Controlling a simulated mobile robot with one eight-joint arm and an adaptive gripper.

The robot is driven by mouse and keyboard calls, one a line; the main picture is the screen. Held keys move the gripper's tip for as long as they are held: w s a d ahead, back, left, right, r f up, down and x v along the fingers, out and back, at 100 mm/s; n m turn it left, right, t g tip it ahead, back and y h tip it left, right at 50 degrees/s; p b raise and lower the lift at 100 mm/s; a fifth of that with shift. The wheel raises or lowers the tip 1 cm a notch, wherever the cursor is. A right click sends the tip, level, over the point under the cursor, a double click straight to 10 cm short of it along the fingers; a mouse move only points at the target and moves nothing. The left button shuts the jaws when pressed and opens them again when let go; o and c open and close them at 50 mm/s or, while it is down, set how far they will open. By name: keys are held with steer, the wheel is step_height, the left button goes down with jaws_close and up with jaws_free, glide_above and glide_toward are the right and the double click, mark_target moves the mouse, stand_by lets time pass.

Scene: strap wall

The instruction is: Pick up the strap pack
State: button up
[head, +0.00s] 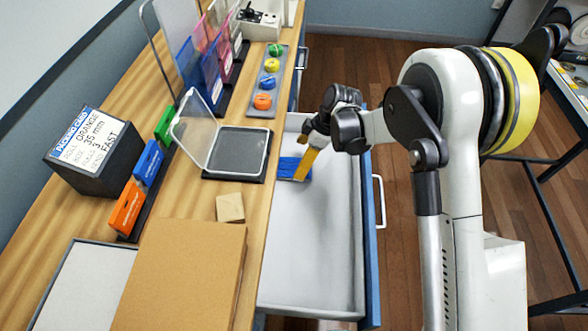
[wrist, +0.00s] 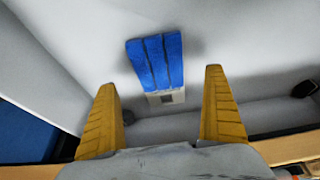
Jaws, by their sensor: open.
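The strap pack (wrist: 155,62) is a blue bundle of parallel bands with a pale end piece. It lies on the floor of the open white drawer (head: 312,245). In the head view the pack (head: 287,167) shows at the drawer's left side, partly hidden by my gripper. My gripper (head: 305,165) is inside the drawer area, just right of the pack. In the wrist view my gripper (wrist: 163,82) has two yellow fingers spread wide. The pack lies ahead of and between the fingers, with nothing gripped. I cannot tell whether a finger touches it.
Left of the drawer is the wooden counter, with a clear-lidded case (head: 237,152), a wooden block (head: 230,208), a cardboard box (head: 180,275) and a dark labelled box (head: 97,155). A tray of coloured rolls (head: 267,82) stands farther back. The drawer's front half is empty.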

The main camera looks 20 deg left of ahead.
mark_target(294, 167)
steer(key=shift+b+x, duration=1.25)
steer(key=shift+x, duration=1.4)
steer(key=shift+f+b, duration=0.25)
steer(key=shift+b, duration=0.1)
steer(key=c, duration=1.2)
